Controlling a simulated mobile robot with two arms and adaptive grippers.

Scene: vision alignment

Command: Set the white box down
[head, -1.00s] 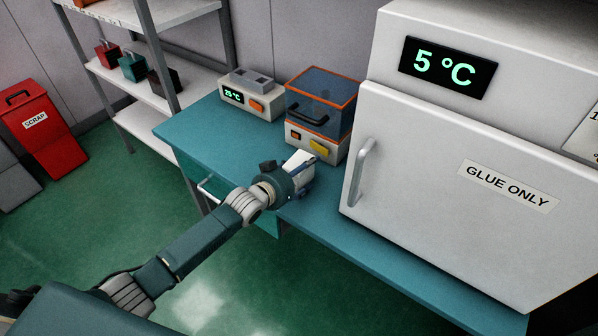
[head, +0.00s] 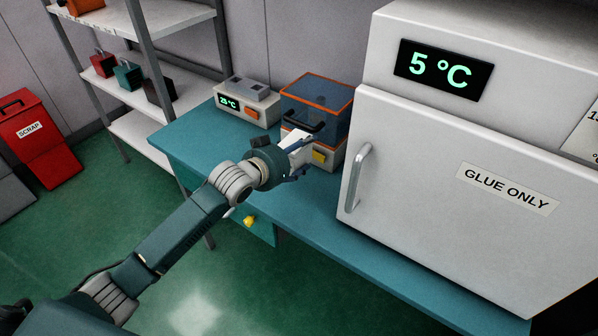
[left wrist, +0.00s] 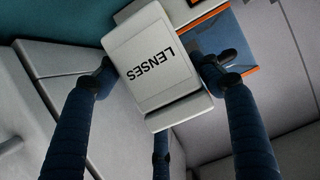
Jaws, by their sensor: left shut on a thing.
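The white box (left wrist: 160,62), with the word LENSES on it, sits between the blue fingers of my left gripper (left wrist: 155,78) in the left wrist view. The gripper is shut on it. In the head view the box (head: 296,138) shows as a small white shape at the tip of my left gripper (head: 294,160), partly hidden by it. Gripper and box appear in front of the orange-edged, blue-lidded device (head: 318,100) on the teal bench (head: 195,138). I cannot tell the box's height above the bench. My right gripper is not in view.
A white fridge (head: 400,150) marked GLUE ONLY stands right of the gripper. A small device (head: 245,103) reading 25 °C stands at the bench's back left. The bench's left end is clear. Shelves (head: 150,75) and a red scrap bin (head: 40,145) stand farther left.

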